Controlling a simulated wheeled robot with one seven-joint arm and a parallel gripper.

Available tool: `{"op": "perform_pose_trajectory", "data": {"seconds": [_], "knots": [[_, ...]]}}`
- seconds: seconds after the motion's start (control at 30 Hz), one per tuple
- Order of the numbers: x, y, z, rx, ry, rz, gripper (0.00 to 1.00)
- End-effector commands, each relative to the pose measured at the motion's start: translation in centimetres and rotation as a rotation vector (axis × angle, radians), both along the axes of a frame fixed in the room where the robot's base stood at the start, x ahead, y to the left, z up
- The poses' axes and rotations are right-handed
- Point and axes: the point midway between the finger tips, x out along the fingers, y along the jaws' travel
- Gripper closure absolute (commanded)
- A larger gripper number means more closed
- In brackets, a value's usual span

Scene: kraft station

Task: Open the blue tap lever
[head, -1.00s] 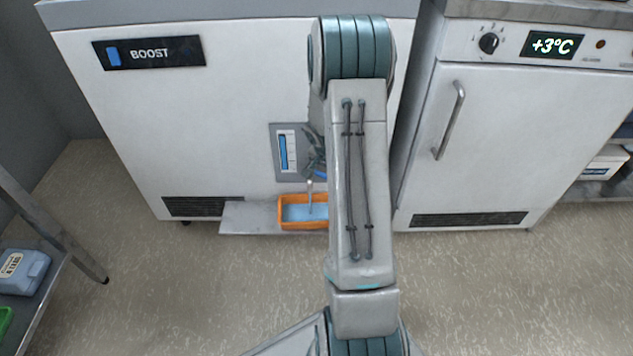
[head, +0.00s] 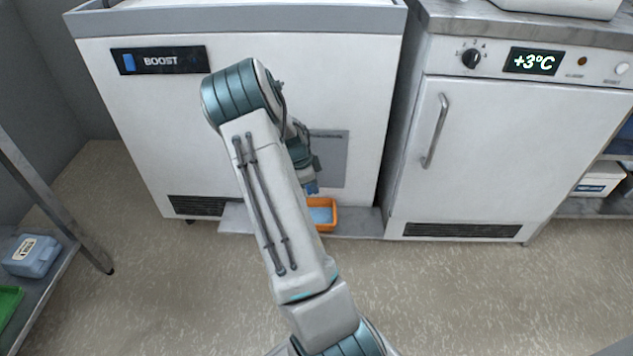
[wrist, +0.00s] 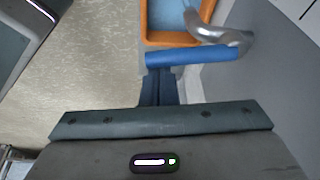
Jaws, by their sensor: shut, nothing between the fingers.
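The blue tap lever (wrist: 193,56) is a straight blue bar that lies crosswise in the wrist view, with the curved metal tap (wrist: 208,30) just beyond it. My gripper (wrist: 158,72) is shut and empty. Its fingertips reach close to the lever's left part; I cannot tell whether they touch it. In the head view, my gripper (head: 308,170) is in front of the grey panel (head: 331,150) on the white BOOST cabinet. A small blue patch (head: 312,188) shows just below it, probably the lever. My arm hides most of the tap there.
An orange tray with blue inside (head: 335,216) sits on a low grey ledge (head: 360,222) below the tap. A white fridge with a bar handle (head: 435,131) stands to the right. A metal shelf (head: 50,290) is at the left. The floor between is clear.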

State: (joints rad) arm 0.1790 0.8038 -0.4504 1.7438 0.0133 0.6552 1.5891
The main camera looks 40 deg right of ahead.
Motion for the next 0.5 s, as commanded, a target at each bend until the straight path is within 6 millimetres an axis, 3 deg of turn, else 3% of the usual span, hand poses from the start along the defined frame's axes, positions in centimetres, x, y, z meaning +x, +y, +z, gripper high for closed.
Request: {"op": "perform_pose_trajectory", "data": {"seconds": [0.5], "knots": [[0.25, 0.57, -0.03, 0.0, 0.0, -0.063, 1.0]]}}
